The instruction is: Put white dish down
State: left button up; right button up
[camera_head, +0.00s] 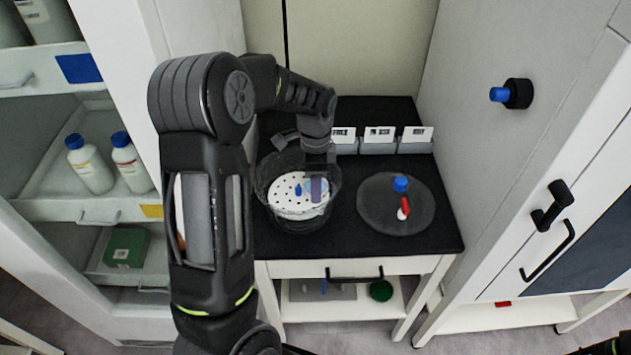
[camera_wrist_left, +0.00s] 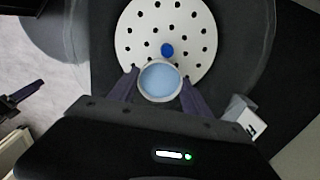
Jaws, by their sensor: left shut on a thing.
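My left gripper (camera_wrist_left: 160,88) is shut on a small round dish (camera_wrist_left: 160,82) with a white rim and pale blue inside. In the head view the left gripper (camera_head: 316,188) reaches down into a clear glass bowl (camera_head: 262,192), and its fingers partly hide the dish. Below is a round white plate (camera_wrist_left: 130,40) with several holes; it also shows inside the bowl in the head view (camera_head: 285,205). A small blue object (camera_wrist_left: 167,50) is on the plate beside the dish. I cannot tell whether the dish touches the plate.
A clear round lid (camera_head: 380,215) with a blue knob and red valve lies right of the bowl on the black tabletop (camera_head: 430,240). Several white cards in holders (camera_head: 378,140) stand behind. A shelf with blue-capped bottles (camera_head: 90,165) is left; a white cabinet (camera_head: 470,110) is right.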

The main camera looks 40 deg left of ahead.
pick_arm(q)
jog(key=shift+f+b, duration=0.3)
jog(key=shift+f, duration=0.2)
jog(key=o, duration=1.6)
jog(key=shift+r, duration=0.1)
jog(key=shift+r, duration=0.1)
notch_tip(320, 180, up, 8)
jog(key=shift+f+b, duration=0.2)
jog(key=shift+b, duration=0.35)
